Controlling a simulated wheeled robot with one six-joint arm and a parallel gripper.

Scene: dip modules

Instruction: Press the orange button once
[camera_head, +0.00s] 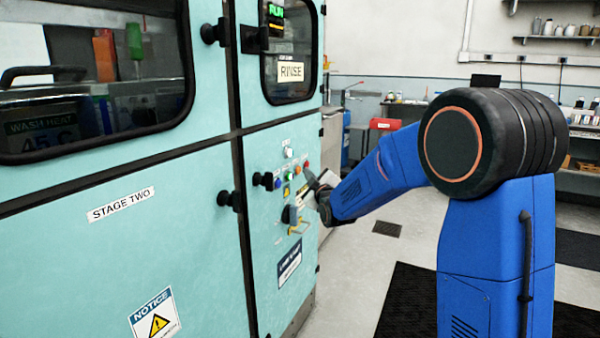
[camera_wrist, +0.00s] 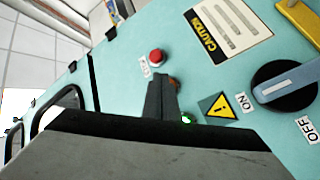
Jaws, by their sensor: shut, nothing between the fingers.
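The orange button (camera_head: 297,169) is on the teal machine's control panel in the head view, between a red button and a green one. In the wrist view the orange button (camera_wrist: 174,83) shows only in part, at the edge of my fingers, which hide the rest of it. My gripper (camera_head: 309,173) is shut and empty, with its tips at the panel right by the orange button. In the wrist view my gripper (camera_wrist: 161,78) points at the panel beside the orange button. I cannot tell whether the tips touch it.
A red button (camera_wrist: 157,56) sits close beyond my fingertips. A lit green button (camera_wrist: 186,118) is close on the other side. A blue button (camera_head: 277,183), a rotary ON/OFF switch (camera_wrist: 286,86) and a yellow handle (camera_wrist: 300,18) are also on the panel. Black door knobs (camera_head: 229,200) stick out left.

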